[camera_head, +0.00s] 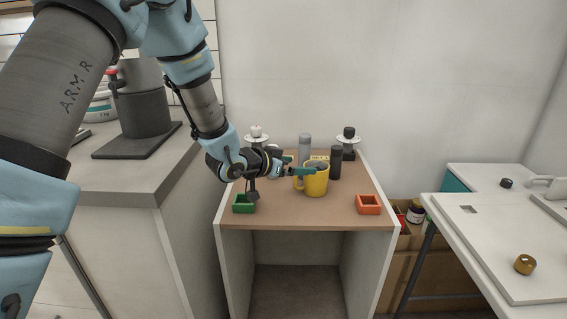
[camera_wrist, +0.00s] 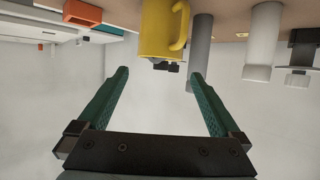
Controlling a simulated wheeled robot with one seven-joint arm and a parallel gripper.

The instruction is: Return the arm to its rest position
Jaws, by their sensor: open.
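My arm reaches from the upper left over the wooden table (camera_head: 290,216) in the head view. My gripper (camera_head: 312,171) is level, at the left rim of the yellow mug (camera_head: 318,185) in that picture. In the wrist view my gripper (camera_wrist: 160,75) has its two green fingers wide apart with nothing between them. The yellow mug also shows in the wrist view (camera_wrist: 158,30), beyond the fingertips. The wrist picture appears upside down. I cannot tell whether a finger touches the mug.
On the table are a green tray (camera_head: 244,204), an orange tray (camera_head: 368,204), a grey cylinder (camera_head: 304,146) and a dark cylinder (camera_head: 336,163). A counter stands left. A white table (camera_head: 490,240) with a brass ring (camera_head: 524,264) stands right. The wall is close behind.

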